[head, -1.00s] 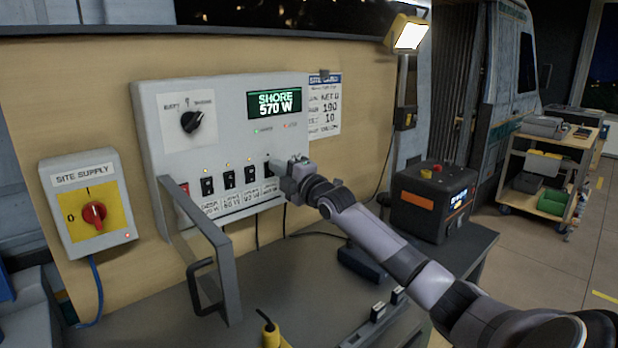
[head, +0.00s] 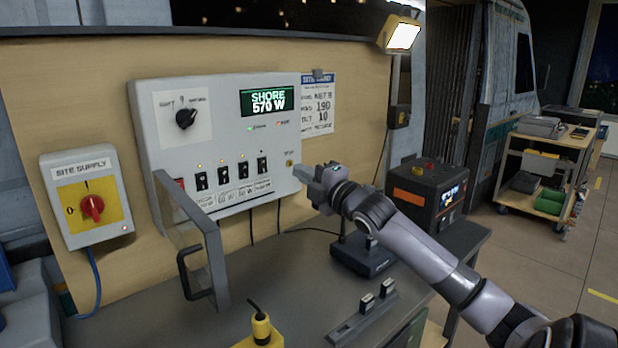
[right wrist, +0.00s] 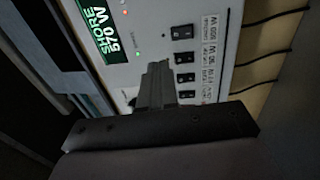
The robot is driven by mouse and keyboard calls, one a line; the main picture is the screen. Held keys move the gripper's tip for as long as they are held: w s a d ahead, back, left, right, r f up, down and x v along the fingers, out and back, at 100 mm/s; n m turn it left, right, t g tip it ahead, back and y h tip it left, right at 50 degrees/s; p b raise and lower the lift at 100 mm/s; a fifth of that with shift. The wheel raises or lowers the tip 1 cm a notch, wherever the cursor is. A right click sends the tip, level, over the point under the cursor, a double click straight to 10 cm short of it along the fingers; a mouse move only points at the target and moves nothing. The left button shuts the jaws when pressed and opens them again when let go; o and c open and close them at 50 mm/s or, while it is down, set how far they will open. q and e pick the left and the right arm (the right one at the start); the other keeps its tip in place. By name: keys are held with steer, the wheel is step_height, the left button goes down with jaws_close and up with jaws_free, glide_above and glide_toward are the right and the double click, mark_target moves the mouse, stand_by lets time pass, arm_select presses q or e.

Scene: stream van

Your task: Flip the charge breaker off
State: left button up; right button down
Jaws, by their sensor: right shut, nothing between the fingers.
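The grey power panel (head: 228,130) on the board holds a row of several black breakers. The rightmost breaker (head: 262,164) is now uncovered in the head view; the label below it is too small to read, so I cannot tell which breaker is charge. The breakers also show in the right wrist view (right wrist: 182,32), turned sideways. The panel display (head: 267,101) reads SHORE 570 W. My right gripper (head: 301,173) is shut and empty, at the panel's lower right edge, right of the breakers. Its closed fingers (right wrist: 157,84) show in the wrist view. My left gripper is out of view.
An open cover with a dark handle (head: 190,275) stands out from the panel's lower left. A site supply switch (head: 92,207) is at left. A black and orange box (head: 425,194) stands right of my arm. A yellow plug (head: 260,328) is at the front.

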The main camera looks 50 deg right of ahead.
steer(key=shift+s+a+r, duration=0.1)
steer(key=shift+s, duration=0.7)
